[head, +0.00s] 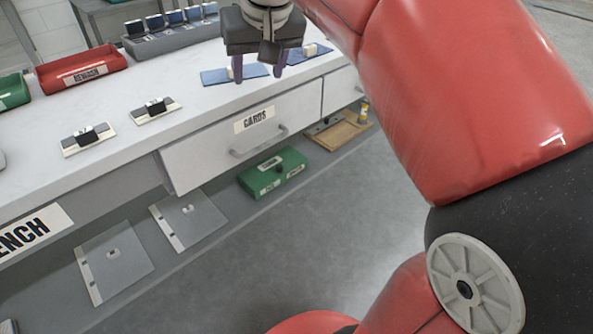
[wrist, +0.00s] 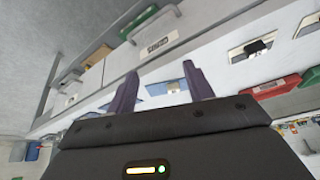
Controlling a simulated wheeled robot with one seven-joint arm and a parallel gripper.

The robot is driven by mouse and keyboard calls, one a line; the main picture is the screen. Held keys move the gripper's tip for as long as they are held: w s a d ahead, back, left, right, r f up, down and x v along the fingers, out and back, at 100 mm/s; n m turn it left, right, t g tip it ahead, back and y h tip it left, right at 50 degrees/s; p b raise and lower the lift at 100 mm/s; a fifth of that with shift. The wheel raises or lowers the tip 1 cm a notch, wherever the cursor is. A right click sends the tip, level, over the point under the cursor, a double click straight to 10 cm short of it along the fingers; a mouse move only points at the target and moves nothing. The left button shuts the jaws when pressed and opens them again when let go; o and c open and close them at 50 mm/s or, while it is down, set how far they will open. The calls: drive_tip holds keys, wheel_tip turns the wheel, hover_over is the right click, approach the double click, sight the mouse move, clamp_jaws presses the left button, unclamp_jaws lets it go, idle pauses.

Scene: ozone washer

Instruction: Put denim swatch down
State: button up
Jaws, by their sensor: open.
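Two blue denim-like swatches with pale knobs lie flat on the white bench top. The nearer swatch (head: 215,77) is beneath my gripper (head: 258,70); the other swatch (head: 303,56) lies to its right, farther along the bench. My gripper is open, with its purple fingers pointing down on either side of the nearer swatch's pale knob. Nothing is clearly held. In the wrist view, the nearer swatch (wrist: 155,90) shows between the fingers. I cannot tell whether the fingers touch it.
Behind are a red REWORK tray (head: 82,68) and a grey rack (head: 172,40) of dark swatches. The CARDS drawer (head: 235,140) is below; a green box (head: 272,172) sits on the lower shelf.

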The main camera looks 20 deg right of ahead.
drive_tip(key=s+a+f, duration=0.1)
drive_tip(key=s+f, duration=1.6)
drive_tip(key=f, duration=0.1)
drive_tip(key=shift+s+f+n+t, duration=0.15)
drive_tip(key=shift+s+n+t, duration=0.1)
drive_tip(key=shift+n+t, duration=0.05)
drive_tip(key=shift+c, duration=0.4)
